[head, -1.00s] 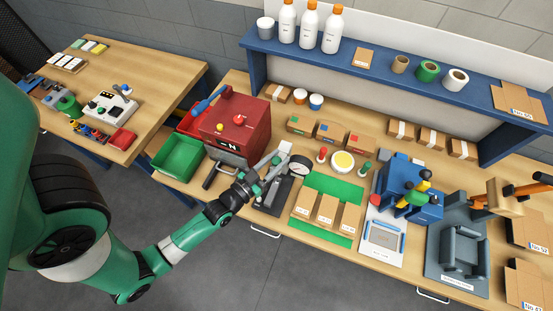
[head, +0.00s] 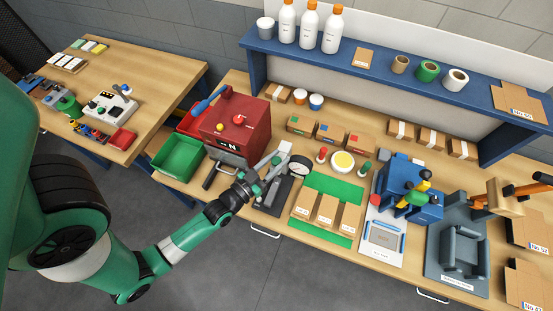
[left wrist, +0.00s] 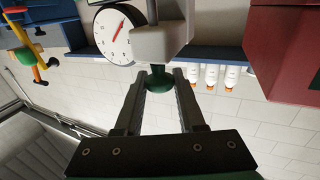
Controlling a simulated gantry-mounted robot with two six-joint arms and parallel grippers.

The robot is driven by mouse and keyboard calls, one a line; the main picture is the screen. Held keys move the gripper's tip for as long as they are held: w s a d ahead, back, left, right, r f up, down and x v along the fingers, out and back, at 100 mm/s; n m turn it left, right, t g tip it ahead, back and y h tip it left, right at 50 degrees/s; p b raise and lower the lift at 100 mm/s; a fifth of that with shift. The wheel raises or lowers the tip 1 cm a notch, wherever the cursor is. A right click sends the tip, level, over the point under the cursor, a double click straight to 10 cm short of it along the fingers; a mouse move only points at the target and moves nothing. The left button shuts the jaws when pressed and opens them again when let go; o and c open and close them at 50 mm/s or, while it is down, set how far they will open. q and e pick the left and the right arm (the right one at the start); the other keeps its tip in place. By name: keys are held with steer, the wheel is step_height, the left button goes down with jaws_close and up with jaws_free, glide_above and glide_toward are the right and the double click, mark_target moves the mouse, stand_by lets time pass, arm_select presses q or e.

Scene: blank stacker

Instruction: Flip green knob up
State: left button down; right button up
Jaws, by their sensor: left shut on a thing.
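The green knob (left wrist: 160,82) sits at the end of a light grey block (left wrist: 162,35) in the left wrist view. My left gripper (left wrist: 160,95) has its two fingers on either side of the knob and is shut on it. In the head view my left gripper (head: 262,174) is at the grey device beside the white round dial (head: 299,166); the knob is mostly hidden there. The dial with its red needle also shows in the left wrist view (left wrist: 115,35). My right gripper is not in view.
A red machine (head: 240,118) stands just left of the gripper, with a green bin (head: 178,160) beside it. A green mat (head: 343,190) with small cartons lies to the right. A blue shelf (head: 385,72) with white bottles runs behind.

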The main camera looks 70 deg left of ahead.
arm_select(q)
step_height(320, 180, up, 6)
steer(key=p, duration=0.5)
steer(key=shift+f, duration=0.1)
steer(key=c, duration=0.5)
jaws_free()
steer(key=shift+f, duration=0.1)
steer(key=shift+s+f, duration=0.1)
steer(key=shift+s+d, duration=0.2)
steer(key=shift+s, duration=0.1)
steer(key=v, duration=1)
steer(key=shift+s+b, duration=0.35)
steer(key=shift+b, duration=0.05)
